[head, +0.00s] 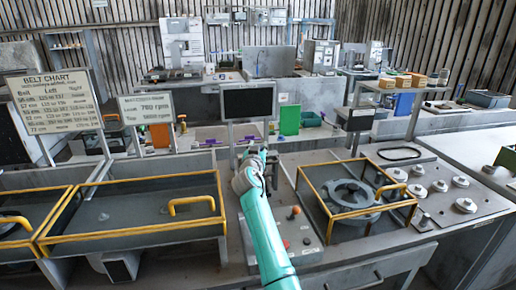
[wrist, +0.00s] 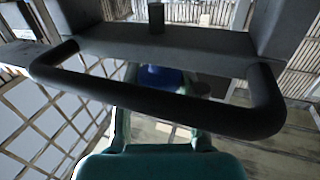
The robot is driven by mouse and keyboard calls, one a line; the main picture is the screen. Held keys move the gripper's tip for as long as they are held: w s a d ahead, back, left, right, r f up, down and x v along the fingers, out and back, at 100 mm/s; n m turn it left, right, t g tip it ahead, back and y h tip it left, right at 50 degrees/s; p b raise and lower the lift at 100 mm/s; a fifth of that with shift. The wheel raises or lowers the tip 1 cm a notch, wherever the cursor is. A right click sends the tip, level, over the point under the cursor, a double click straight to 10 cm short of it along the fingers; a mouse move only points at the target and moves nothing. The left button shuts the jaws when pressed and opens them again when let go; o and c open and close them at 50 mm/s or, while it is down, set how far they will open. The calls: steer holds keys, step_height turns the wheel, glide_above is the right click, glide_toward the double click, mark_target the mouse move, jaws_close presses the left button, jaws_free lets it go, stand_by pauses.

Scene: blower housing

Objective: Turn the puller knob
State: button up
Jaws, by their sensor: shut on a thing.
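My gripper (head: 260,152) is at the far end of my teal arm, in front of the dark screen, small and partly hidden by my own arm in the head view. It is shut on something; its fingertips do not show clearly. The wrist view shows a dark grey crosspiece and a rounded dark bar across the picture. A short dark upright stud (wrist: 156,18) stands at the top middle, and it may be the puller knob. I cannot make out the knob in the head view, nor tell how far it is turned.
A dark screen (head: 251,103) stands behind my gripper. A yellow-framed bin (head: 130,235) is at the left. A yellow-framed guard (head: 330,217) surrounds a round grey housing (head: 352,194) at the right. A green panel (head: 290,120) is beyond.

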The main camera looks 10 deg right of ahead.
steer(key=shift+m+g+h, duration=0.4)
steer(key=shift+m+h, duration=0.2)
steer(key=shift+h, duration=0.2)
steer(key=o, duration=1.2)
steer(key=shift+c, duration=0.2)
step_height(320, 180, up, 10)
steer(key=shift+f, duration=0.1)
